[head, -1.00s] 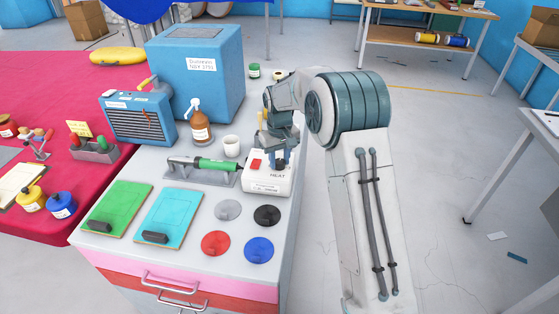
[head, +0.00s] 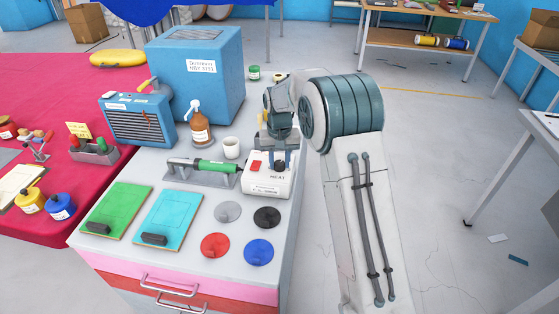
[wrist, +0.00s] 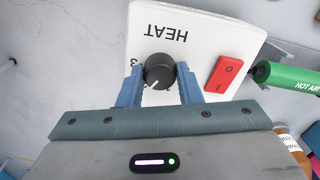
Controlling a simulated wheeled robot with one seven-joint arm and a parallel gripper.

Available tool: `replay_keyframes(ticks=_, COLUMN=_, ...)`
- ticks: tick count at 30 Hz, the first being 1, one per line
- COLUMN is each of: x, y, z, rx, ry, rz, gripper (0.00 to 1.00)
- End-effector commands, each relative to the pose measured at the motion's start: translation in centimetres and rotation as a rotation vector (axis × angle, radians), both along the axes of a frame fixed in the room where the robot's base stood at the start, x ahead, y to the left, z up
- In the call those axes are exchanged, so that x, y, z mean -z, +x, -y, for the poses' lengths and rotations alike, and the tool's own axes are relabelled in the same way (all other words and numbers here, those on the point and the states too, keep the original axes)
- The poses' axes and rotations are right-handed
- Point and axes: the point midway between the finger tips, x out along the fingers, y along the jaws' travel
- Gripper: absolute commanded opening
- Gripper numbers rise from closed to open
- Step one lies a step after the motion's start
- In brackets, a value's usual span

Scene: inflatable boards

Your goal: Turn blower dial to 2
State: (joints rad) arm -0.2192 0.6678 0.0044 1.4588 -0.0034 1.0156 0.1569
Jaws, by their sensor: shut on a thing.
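The white blower control box (head: 266,184) stands at the right side of the grey bench top, marked HEAT. Its black dial (wrist: 159,71) shows in the wrist view, with a light pointer line aimed toward the lower left of the picture. A 3 shows left of the dial; the other numbers are hidden or unclear. My gripper (wrist: 159,78) has its blue fingers on either side of the dial, shut on it. A red rocker switch (wrist: 223,74) is beside the dial on the box. In the head view my gripper (head: 272,160) is over the box and hides the dial.
The green hot air blower (head: 215,166) lies in a grey holder left of the box. A white cup (head: 231,147) and a brown bottle (head: 200,124) stand behind. Coloured discs, including a black one (head: 267,217), lie in front. Open floor is at right.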

Motion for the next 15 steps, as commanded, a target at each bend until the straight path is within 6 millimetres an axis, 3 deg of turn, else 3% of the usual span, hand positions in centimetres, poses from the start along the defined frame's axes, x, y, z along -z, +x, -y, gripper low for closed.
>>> replay_keyframes(ticks=4, x=-0.14, y=0.09, z=-0.02, rx=-0.001, ry=0.0, rz=0.004, gripper=0.09)
replay_keyframes(ticks=5, x=-0.14, y=0.09, z=-0.02, rx=-0.001, ry=0.0, rz=0.004, gripper=0.37)
replay_keyframes(ticks=6, x=-0.13, y=0.08, z=-0.02, rx=-0.001, ry=0.0, rz=0.004, gripper=0.48)
replay_keyframes(ticks=7, x=-0.12, y=0.08, z=-0.02, rx=-0.001, ry=0.0, rz=0.003, gripper=0.53)
replay_keyframes(ticks=15, x=-0.1, y=0.04, z=-0.01, rx=-0.001, ry=0.0, rz=0.002, gripper=0.53)
